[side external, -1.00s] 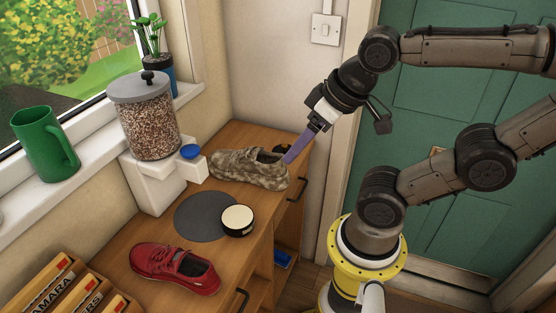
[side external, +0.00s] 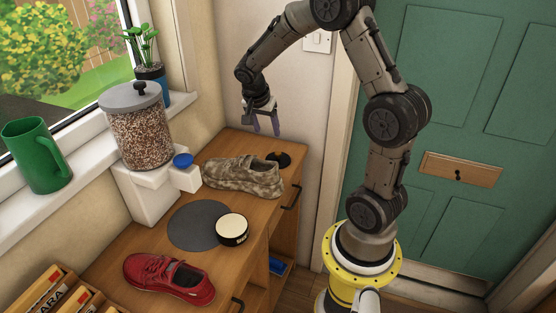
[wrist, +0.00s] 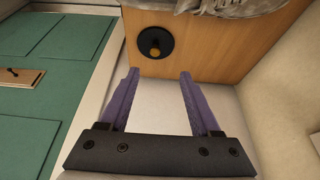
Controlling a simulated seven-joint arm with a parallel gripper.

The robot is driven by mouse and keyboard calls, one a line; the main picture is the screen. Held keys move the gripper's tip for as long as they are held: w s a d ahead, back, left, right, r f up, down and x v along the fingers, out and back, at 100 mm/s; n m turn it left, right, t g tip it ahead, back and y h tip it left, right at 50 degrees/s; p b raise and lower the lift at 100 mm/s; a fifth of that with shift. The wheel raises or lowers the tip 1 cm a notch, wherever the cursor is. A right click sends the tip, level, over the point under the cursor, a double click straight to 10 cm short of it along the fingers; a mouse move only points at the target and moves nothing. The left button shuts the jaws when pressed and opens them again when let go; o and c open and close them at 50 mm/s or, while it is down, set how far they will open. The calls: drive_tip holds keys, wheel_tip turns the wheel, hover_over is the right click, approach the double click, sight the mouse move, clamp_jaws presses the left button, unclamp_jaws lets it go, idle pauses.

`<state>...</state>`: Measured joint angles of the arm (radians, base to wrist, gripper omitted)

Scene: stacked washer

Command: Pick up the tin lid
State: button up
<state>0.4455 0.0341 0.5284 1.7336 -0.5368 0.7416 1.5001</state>
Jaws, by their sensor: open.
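The tin lid looks to be the black disc (side external: 278,159) lying on the wooden cabinet top near its far edge, beside the camouflage shoe. In the wrist view it is a black round (wrist: 166,36) with a small brassy knob in the middle. My gripper (side external: 265,131) is open and empty, its purple fingers pointing down above the cabinet's far end, apart from the lid. In the wrist view the fingertips (wrist: 158,73) are spread, with the lid beyond them, roughly in line with the gap. An open tin with a cream top (side external: 232,225) stands nearer the front.
The camouflage shoe (side external: 243,176) lies close to the lid. A red shoe (side external: 170,277), a grey round mat (side external: 195,226) and a white stand with a jar (side external: 140,130) and a blue cap (side external: 183,160) are further off. The wall is close behind my gripper.

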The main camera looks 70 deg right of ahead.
approach(278, 152)
drive_tip(key=f, duration=0.3)
drive_tip(key=shift+w+d+f, duration=0.15)
drive_tip(key=shift+w+d, duration=0.05)
drive_tip(key=shift+w, duration=0.1)
drive_tip(key=shift+s+d+x, duration=0.15)
drive_tip(key=shift+s+x, duration=0.05)
drive_tip(key=shift+x, duration=1.15)
drive_tip(key=shift+s+d+x, duration=0.15)
drive_tip(key=shift+x, duration=1.2)
clamp_jaws()
